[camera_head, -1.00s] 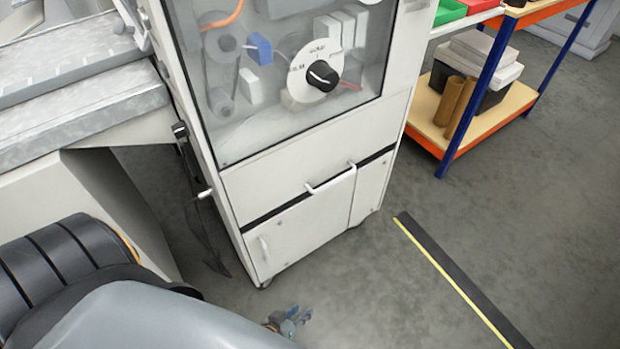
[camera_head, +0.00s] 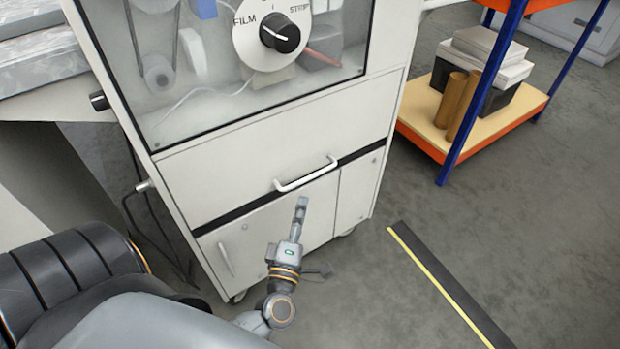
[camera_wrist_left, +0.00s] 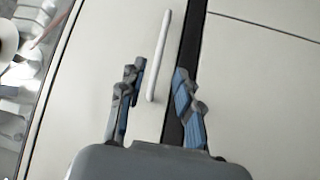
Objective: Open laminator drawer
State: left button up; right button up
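The laminator (camera_head: 270,150) is a pale cabinet with a clear window and a dial on its upper part. Its drawer (camera_head: 240,175) is a wide white front with a white bar handle (camera_head: 306,175) near its lower edge, above a black strip. The drawer looks closed. My left gripper (camera_head: 301,203) is just below the handle in the head view. In the left wrist view, the two fingers (camera_wrist_left: 157,97) are spread apart, and the handle (camera_wrist_left: 160,55) lies ahead between their lines, not visibly touched. My right gripper does not show.
Below the drawer are cabinet doors, the left with a small vertical handle (camera_head: 226,259). An orange and blue shelf rack (camera_head: 428,141) with cardboard tubes and boxes stands at the right. A black and yellow floor strip (camera_head: 445,285) crosses the otherwise clear floor.

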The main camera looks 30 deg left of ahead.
aim_at(310, 177)
pick_arm(q)
jog(key=x, duration=1)
grip_shut()
jog(key=shift+f, duration=0.1)
